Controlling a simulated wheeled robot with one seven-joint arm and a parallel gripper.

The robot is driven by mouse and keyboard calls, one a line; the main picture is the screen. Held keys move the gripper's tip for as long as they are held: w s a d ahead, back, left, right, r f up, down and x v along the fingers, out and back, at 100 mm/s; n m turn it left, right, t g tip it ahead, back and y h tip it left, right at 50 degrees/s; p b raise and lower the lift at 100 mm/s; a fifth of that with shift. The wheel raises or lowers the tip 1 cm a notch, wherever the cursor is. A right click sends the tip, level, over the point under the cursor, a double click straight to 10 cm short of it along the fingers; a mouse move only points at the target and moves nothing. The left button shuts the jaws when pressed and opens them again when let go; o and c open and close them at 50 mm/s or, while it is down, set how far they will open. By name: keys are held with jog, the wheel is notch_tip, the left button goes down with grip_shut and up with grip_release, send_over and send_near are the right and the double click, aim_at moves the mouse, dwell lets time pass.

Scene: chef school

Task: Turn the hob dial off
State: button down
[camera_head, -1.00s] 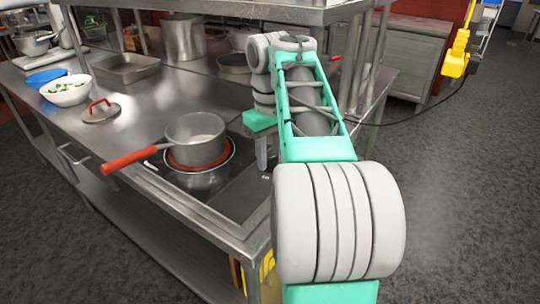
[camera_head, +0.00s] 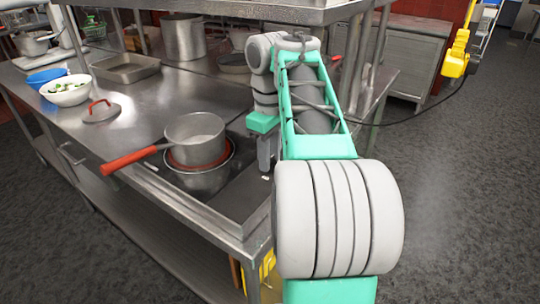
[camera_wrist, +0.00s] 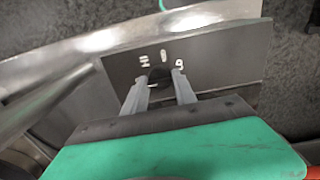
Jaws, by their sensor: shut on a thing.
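The hob dial (camera_wrist: 160,75) is a small dark knob on a dark panel (camera_wrist: 215,58) in the wrist view. White marks stand around its far side. My gripper (camera_wrist: 158,84) has one finger on each side of the dial and is shut on it. The fingers cover part of the dial, so its pointer cannot be read. In the head view my gripper (camera_head: 266,160) reaches down to the dark hob surface (camera_head: 232,195), right of the saucepan; the dial itself is hidden there.
A saucepan (camera_head: 195,136) with a red handle (camera_head: 130,160) sits over the hob, close left of my gripper. A lid (camera_head: 101,110), a bowl of food (camera_head: 66,91) and a tray (camera_head: 125,68) stand farther left. A metal shelf (camera_head: 230,8) overhangs the back.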

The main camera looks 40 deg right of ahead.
jog(key=c, duration=1)
grip_release()
notch_tip(320, 180, up, 8)
jog(key=p, duration=0.7)
jog(key=shift+f, duration=0.1)
jog(key=shift+a, duration=0.1)
